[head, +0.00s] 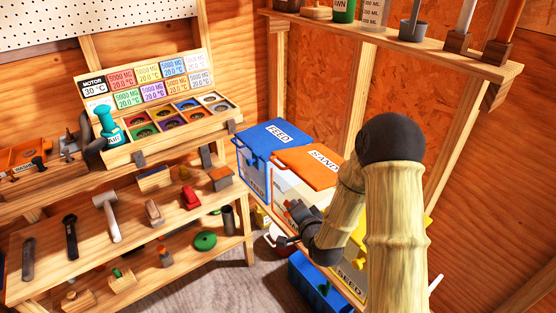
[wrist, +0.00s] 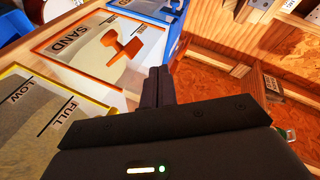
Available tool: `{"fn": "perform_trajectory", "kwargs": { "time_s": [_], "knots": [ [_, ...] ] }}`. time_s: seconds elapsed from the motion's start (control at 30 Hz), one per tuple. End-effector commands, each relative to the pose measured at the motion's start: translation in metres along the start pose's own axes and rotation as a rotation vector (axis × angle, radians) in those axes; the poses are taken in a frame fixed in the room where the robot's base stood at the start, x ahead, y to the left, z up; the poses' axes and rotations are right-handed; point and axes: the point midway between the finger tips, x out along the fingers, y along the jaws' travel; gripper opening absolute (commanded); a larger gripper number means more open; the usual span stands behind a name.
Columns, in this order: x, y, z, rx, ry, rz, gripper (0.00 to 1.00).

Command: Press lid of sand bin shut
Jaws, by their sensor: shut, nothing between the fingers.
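The sand bin (head: 288,179) has an orange lid marked SAND (head: 308,165) and stands beside the blue-lidded feed bin. The lid lies over the bin top; I cannot tell whether a gap remains under its edge. My gripper (head: 282,240) is in front of the bins, below lid level. Its fingers (wrist: 158,84) are together and empty in the wrist view, near the bin's lower right corner in that picture.
The feed bin (head: 256,172) is left of the sand bin. A yellow-edged seed bin (wrist: 45,118) is on its other side, partly hidden by my arm. A workbench shelf (head: 130,225) with tools stands left. A wall shelf (head: 400,42) hangs above.

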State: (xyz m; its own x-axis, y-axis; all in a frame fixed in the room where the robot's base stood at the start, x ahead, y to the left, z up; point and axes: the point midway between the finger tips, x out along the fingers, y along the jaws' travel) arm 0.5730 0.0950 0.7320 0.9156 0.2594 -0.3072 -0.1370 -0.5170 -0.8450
Motion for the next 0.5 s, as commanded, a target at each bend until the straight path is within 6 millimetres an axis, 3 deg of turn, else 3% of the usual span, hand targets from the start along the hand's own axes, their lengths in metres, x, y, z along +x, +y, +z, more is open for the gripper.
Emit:
{"fn": "perform_trajectory", "kwargs": {
  "time_s": [0.27,0.5],
  "knots": [
    [-0.046,0.009,-0.015,-0.353,-0.169,0.283,0.0],
    [-0.113,0.02,-0.027,-0.581,-0.363,0.504,0.0]
  ]
}}
